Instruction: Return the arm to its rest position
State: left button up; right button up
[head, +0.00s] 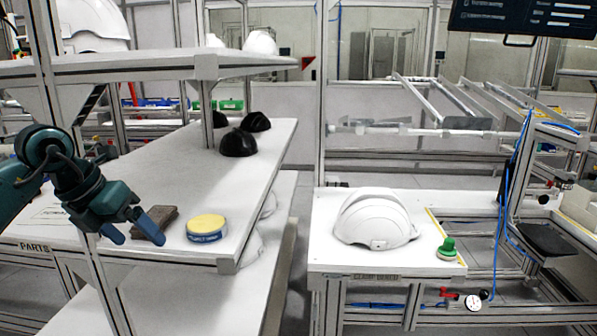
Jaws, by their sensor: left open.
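My left gripper (133,229) is open and empty, pointing down near the front of the parts shelf (155,160). Its arm comes in from the left edge. A brown block (155,223) lies on the shelf just behind and to the right of the fingers; I cannot tell whether they touch it. A round tin with a yellow top and blue side (206,228) sits to the right of it. A white helmet shell (375,218) rests on the white bench (340,262) at the right. My right gripper does not show.
Black shells (239,142) sit farther back on the shelf. An upper shelf (150,65) with white helmets (92,22) overhangs it, carried by metal posts. A green knob (447,248) stands at the bench's right edge. A gap separates shelf and bench.

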pick_arm(q)
jog(key=s+d+f+n+h+p, duration=0.1)
jog(key=s+d+f+n+h, duration=0.2)
jog(key=d+h, duration=0.65)
jog(key=s+d+f+n+h+p, duration=0.2)
jog(key=s+d+h, duration=0.3)
jog(key=d, duration=0.8)
jog(key=a+f+n+t+y+p, duration=0.1)
jog(key=a+f+n+t+y, duration=0.2)
jog(key=f+n+t+y, duration=0.55)
jog(key=a+f+n+t+y+p, duration=0.1)
jog(key=a+f+n+t, duration=0.3)
jog(key=n, duration=1)
jog(key=s+a+f+n+g+y+p, duration=0.1)
jog(key=s+f+n+g+y, duration=0.4)
jog(key=s+f, duration=0.8)
jog(key=s+n+g, duration=0.1)
jog(key=n, duration=0.2)
jog(key=shift+s+f, duration=0.15)
jog(key=shift+s, duration=0.1)
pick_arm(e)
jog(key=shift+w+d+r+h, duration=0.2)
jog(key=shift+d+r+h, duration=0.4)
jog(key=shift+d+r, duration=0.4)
